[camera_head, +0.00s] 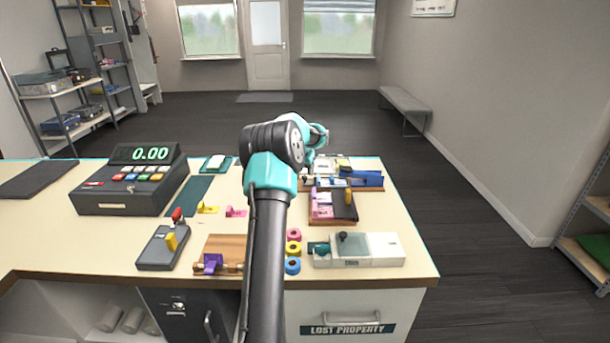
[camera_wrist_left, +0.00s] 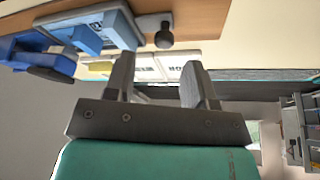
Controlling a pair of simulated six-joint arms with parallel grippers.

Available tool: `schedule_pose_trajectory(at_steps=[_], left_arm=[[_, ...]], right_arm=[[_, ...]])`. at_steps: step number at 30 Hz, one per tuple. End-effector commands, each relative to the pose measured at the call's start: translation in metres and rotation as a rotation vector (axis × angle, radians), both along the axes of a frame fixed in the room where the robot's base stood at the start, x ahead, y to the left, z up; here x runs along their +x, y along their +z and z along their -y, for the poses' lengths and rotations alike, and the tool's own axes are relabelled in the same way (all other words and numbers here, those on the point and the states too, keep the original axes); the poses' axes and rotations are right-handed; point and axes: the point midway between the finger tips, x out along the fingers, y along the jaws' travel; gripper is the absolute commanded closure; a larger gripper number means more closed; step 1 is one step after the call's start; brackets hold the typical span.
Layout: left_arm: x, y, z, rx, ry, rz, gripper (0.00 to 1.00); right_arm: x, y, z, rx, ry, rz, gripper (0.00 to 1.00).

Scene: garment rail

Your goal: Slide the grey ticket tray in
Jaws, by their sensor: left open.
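A dark grey tray (camera_head: 343,205) with a yellow knob sits on a wooden base beside pink tickets, on the right part of the counter. I cannot tell for certain that it is the ticket tray. My left gripper (camera_head: 314,152) is beyond it, at the counter's far edge, partly hidden behind my own arm. In the left wrist view the gripper (camera_wrist_left: 160,80) is open, with nothing between its fingers. A grey piece with a dark knob (camera_wrist_left: 163,38) shows just past the fingers, beside a light blue piece (camera_wrist_left: 105,27). My right gripper is not in view.
A blue tray (camera_head: 367,180) lies behind the dark grey one. A pale box with a clear lid (camera_head: 370,250) stands near the front edge. Coloured rings (camera_head: 293,248) and a cash register (camera_head: 130,185) are to the left. My arm crosses the counter's middle.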

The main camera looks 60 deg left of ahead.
Motion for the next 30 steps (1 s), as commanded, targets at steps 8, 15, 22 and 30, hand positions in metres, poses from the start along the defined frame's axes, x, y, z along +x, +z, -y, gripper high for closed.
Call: schedule_pose_trajectory(at_steps=[8, 15, 22, 30], left_arm=[[-0.016, 0.052, 0.013, 0.002, 0.000, 0.002, 0.50], [-0.030, 0.094, 0.023, 0.001, -0.001, 0.002, 0.50], [-0.038, 0.118, 0.030, 0.000, -0.001, 0.001, 0.50], [-0.039, 0.121, 0.031, -0.001, -0.001, 0.000, 0.50]], right_arm=[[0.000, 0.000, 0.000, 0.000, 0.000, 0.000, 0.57], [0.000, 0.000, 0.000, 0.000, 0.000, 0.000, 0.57], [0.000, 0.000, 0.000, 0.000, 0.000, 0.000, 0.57], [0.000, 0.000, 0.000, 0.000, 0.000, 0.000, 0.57]])
